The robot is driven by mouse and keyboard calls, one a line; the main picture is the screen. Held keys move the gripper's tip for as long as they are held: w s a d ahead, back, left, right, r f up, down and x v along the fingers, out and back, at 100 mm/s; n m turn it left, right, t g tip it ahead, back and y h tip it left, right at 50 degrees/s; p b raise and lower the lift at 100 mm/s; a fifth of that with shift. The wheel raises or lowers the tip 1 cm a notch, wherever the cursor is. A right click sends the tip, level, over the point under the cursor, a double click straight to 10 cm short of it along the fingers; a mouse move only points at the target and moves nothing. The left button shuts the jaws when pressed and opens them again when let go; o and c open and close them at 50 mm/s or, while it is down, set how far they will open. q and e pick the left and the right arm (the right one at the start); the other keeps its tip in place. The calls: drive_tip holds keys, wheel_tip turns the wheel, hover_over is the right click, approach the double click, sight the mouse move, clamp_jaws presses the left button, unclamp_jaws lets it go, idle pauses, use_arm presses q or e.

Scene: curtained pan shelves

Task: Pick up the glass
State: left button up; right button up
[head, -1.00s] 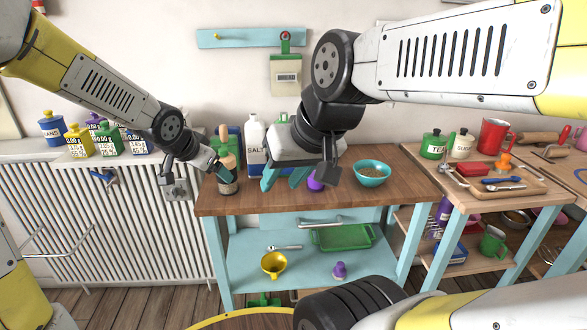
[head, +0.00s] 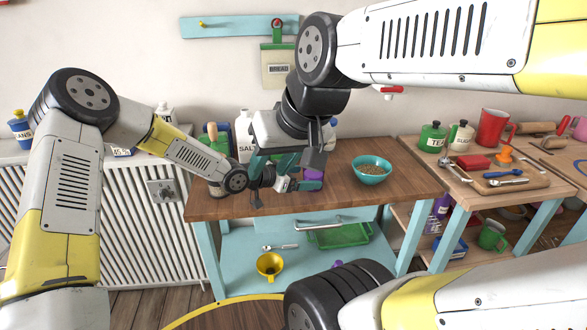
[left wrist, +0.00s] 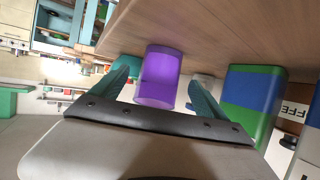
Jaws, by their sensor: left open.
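The purple glass (head: 313,174) stands on the wooden counter, partly hidden by my grippers in the head view. In the left wrist view the glass (left wrist: 158,78) is see-through purple and lies between the two teal fingertips. My left gripper (head: 296,184) is open at the glass, with small gaps on both sides; it is not closed on it. The left wrist view shows both of its fingers (left wrist: 158,95) spread apart. My right gripper (head: 271,166) hangs just above and left of the glass, its teal fingers apart and empty.
A teal bowl (head: 371,171) stands right of the glass. A white salt bottle (head: 244,138) and a green container (head: 215,138) stand behind left. A green and blue container (left wrist: 252,100) is close in the left wrist view. The counter's front right (head: 400,185) is clear.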

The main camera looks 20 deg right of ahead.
sight(307, 176)
use_arm(q)
drive_tip(key=x, duration=0.4)
drive_tip(key=shift+d+f, duration=0.1)
drive_tip(key=shift+d, duration=0.15)
drive_tip(key=shift+c, duration=0.3)
clamp_jaws()
